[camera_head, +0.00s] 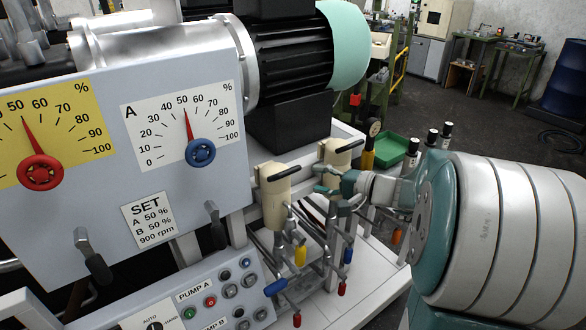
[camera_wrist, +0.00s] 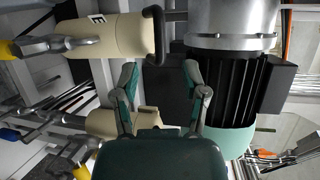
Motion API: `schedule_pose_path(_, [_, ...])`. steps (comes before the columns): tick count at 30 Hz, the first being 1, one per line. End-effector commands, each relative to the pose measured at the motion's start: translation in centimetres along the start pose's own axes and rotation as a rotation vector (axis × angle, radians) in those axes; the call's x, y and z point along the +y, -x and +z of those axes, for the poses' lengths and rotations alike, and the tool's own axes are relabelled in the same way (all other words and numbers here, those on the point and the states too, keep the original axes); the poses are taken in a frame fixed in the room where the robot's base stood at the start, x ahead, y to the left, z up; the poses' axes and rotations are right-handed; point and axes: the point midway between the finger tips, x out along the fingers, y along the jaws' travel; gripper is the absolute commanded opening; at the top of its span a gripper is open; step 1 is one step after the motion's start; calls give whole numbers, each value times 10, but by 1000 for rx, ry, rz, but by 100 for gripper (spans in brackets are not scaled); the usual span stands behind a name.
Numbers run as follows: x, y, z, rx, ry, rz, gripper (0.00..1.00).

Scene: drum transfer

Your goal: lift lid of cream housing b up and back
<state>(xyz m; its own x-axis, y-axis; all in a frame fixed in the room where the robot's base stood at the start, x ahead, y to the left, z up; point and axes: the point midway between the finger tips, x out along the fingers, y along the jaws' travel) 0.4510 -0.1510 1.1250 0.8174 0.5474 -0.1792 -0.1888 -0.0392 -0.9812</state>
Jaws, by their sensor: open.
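Two cream housings stand on the bench in the head view. The nearer one (camera_head: 274,200) has a black bar handle (camera_head: 280,173) across its top. The farther one (camera_head: 336,155) also has a black bar at its top. In the wrist view, one cream housing (camera_wrist: 112,36) with a black handle (camera_wrist: 157,32) lies at the top. The other (camera_wrist: 105,122) is partly hidden behind my open, empty gripper (camera_wrist: 161,74). Contact is unclear.
A black motor (camera_head: 292,60) and a grey dial panel (camera_head: 125,180) stand behind and left of the housings. Pipes and coloured valve handles crowd below the housings. White bench surface (camera_head: 375,270) is bare at the right. A green tray (camera_head: 390,150) lies beyond.

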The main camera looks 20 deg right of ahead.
Motion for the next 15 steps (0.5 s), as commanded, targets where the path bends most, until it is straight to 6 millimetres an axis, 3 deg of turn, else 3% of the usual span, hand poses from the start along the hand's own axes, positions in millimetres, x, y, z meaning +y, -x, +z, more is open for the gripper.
schedule_pose_path(9, [4,-52,-11,-7,-11,-4,57])
schedule_pose_path(15, [3,-81,-9,-6,-9,-2,57])
